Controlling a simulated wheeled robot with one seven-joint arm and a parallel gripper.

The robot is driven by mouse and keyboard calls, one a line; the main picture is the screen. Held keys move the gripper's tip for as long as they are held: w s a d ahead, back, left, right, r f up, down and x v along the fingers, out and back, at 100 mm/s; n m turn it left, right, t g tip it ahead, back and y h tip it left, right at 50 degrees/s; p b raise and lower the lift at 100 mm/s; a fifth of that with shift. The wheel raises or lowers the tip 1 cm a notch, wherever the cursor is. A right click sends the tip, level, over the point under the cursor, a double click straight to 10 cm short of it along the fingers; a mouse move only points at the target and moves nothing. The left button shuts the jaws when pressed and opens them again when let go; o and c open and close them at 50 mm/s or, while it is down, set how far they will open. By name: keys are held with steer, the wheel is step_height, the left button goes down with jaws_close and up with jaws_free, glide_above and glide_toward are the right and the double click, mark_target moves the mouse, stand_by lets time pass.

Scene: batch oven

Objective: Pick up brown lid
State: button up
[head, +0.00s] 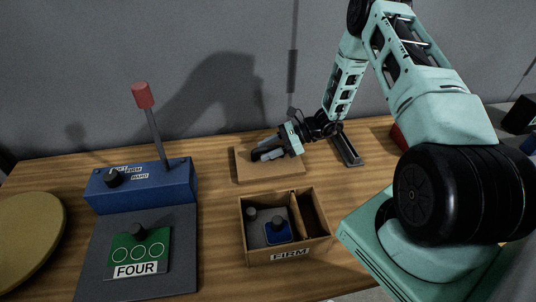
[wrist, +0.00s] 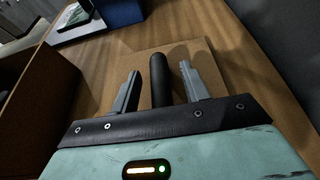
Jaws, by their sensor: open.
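The brown lid (head: 262,172) is a flat, light brown square lying on the wooden table behind the open box. In the wrist view the lid (wrist: 132,56) fills the middle, with a black upright handle (wrist: 159,80) on it. My gripper (head: 267,154) is low over the lid. In the wrist view my gripper (wrist: 160,73) is open, with one grey finger on each side of the handle and gaps showing on both sides. I cannot tell the exact height of the fingertips along the handle. In the head view my gripper hides the handle.
An open divided box (head: 290,256) labelled FIRM stands in front of the lid, holding small knobbed pieces. A blue lever box (head: 150,190) and a green FOUR panel (head: 140,258) are at left, near a round yellowish disc (head: 28,240). A grey rail (head: 347,150) lies right of the lid.

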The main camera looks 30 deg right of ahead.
jaws_close()
steer(key=shift+r, duration=0.15)
